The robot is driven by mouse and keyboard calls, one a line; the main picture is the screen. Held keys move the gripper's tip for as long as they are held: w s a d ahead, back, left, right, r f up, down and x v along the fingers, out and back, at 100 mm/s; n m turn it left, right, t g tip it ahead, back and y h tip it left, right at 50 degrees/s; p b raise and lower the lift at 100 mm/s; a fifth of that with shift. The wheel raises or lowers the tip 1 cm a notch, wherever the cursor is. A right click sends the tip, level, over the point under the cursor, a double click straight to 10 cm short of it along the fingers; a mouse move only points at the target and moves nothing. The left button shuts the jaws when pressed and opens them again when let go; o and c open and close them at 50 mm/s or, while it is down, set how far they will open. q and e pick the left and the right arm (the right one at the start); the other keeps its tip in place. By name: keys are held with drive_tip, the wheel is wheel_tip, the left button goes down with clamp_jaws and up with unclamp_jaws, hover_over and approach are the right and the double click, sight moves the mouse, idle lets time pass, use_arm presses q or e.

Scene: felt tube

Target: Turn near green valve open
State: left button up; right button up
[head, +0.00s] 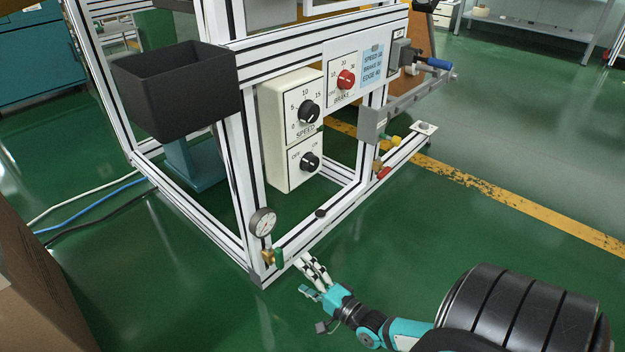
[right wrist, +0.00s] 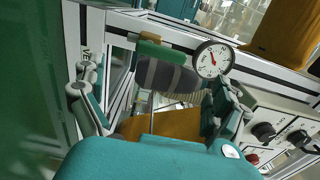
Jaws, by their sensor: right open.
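The near green valve handle (head: 279,257) sits at the low front corner of the white frame, beside a brass fitting (head: 267,257) below a round gauge (head: 263,222). In the right wrist view the green handle (right wrist: 163,51) lies ahead, between the lines of my two fingers, with the gauge (right wrist: 212,60) to its right. My right gripper (head: 309,267) is open and empty, just right of the handle in the head view. It seems apart from the handle; the exact gap is hard to tell. My left gripper is not in view.
A cream control box (head: 291,130) with black knobs stands behind the front rail. A black bin (head: 178,90) hangs at the left. Red (head: 384,173) and yellow (head: 395,140) handles are farther along the right side. Green floor in front of the frame is clear.

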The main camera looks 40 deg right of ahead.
drive_tip(key=shift+s+d, duration=0.15)
drive_tip(key=shift+s, duration=1.45)
